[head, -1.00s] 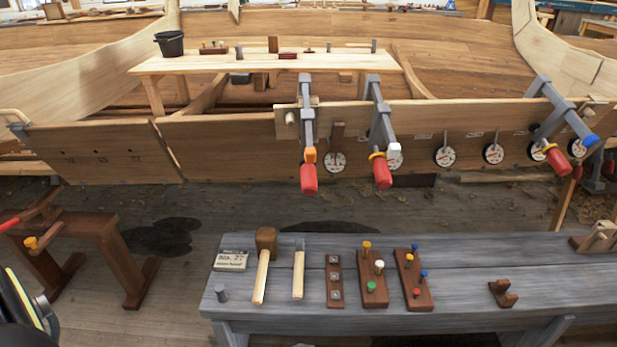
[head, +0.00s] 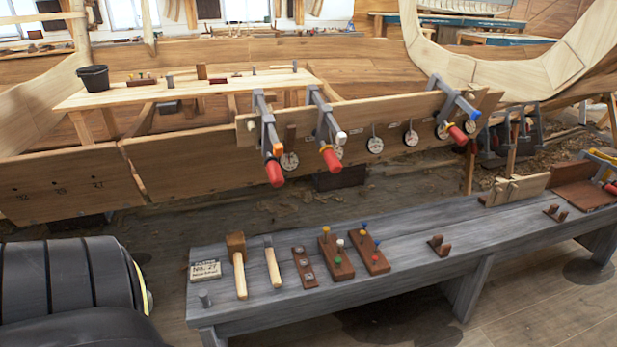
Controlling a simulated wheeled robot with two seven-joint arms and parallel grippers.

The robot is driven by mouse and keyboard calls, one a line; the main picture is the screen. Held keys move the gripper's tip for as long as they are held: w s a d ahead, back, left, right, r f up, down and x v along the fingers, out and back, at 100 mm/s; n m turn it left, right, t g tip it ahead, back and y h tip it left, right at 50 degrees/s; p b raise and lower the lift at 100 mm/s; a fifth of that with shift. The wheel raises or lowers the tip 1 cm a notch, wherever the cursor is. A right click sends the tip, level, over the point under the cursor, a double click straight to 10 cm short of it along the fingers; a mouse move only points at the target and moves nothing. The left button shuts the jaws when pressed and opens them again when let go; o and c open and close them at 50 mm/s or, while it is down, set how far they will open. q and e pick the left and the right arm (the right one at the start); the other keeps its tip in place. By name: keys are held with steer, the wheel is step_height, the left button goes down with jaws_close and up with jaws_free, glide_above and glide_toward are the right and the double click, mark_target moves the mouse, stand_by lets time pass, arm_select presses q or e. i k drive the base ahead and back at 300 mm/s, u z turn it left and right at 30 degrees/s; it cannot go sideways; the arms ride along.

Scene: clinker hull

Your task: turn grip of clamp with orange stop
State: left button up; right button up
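The clamp with the orange stop (head: 276,150) is the leftmost of three grey clamps on the upper edge of the hull plank. Its red grip (head: 275,174) hangs at the lower end, pointing down toward me. The middle clamp has a white stop (head: 341,137) and a red grip (head: 331,159). The right clamp has a blue stop (head: 474,114) and a red grip (head: 457,135). Neither of my grippers shows; only a black ribbed part, which looks like my own arm, fills the lower left. Nothing is seen touching the clamps.
A grey bench (head: 420,265) stands before the hull with a mallet (head: 238,262), a hammer (head: 271,262) and peg boards (head: 336,254) on it. Round dials (head: 375,145) hang along the plank (head: 190,165).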

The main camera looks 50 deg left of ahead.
mark_target(275, 172)
steer(key=i, duration=0.85)
steer(key=u, duration=0.4)
